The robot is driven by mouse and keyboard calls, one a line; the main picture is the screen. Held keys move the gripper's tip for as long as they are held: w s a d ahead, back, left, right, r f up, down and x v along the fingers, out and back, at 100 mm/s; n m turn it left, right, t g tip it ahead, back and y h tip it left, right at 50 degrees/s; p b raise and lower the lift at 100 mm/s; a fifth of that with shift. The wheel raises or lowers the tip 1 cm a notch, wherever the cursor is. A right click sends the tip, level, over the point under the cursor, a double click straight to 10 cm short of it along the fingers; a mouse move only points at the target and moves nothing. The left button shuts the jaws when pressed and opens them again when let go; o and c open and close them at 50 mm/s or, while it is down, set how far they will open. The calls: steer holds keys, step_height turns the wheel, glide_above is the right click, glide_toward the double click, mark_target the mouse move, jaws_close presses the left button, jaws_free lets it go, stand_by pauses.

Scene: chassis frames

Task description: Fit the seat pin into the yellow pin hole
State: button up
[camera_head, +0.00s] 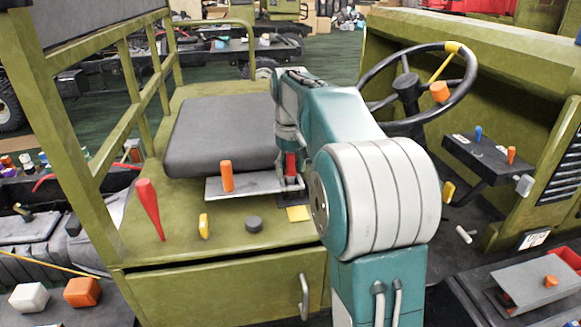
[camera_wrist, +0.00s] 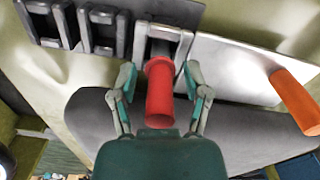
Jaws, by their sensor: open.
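A red pin with a flange (camera_wrist: 160,97), which looks like the seat pin, stands at a grey metal bracket. It also shows in the head view (camera_head: 291,166), beside the front right of the seat. My gripper (camera_wrist: 159,68) is open, with one finger on each side of the red pin; I cannot tell whether either finger touches it. In the head view my arm hides most of the gripper. A yellow patch (camera_head: 299,213) lies on the green seat base just below the bracket; no hole can be made out in it.
A grey plate (camera_head: 243,186) with an orange handle (camera_head: 226,176) lies left of the bracket. The dark seat cushion (camera_head: 222,135) is behind. A red cone-shaped handle (camera_head: 149,208), a yellow piece (camera_head: 204,226) and a black knob (camera_head: 254,224) stand on the base. A steering wheel (camera_head: 371,78) is at right.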

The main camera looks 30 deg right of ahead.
step_height(320, 180, up, 11)
steer(key=shift+r, duration=0.6)
steer(key=shift+a, duration=0.1)
steer(key=s+a+t, duration=0.2)
steer(key=s+a, duration=0.4)
steer(key=s, duration=0.1)
steer(key=s+a+f+t, duration=0.1)
steer(key=s+a+f, duration=0.3)
steer(key=s+f, duration=0.3)
steer(key=s+a+f+t, duration=0.2)
steer(key=s+a+f, duration=0.2)
steer(key=s+f, duration=0.4)
steer(key=s, duration=0.3)
steer(key=shift+s+a+f+t, duration=0.2)
steer(key=shift+s+f+t, duration=0.1)
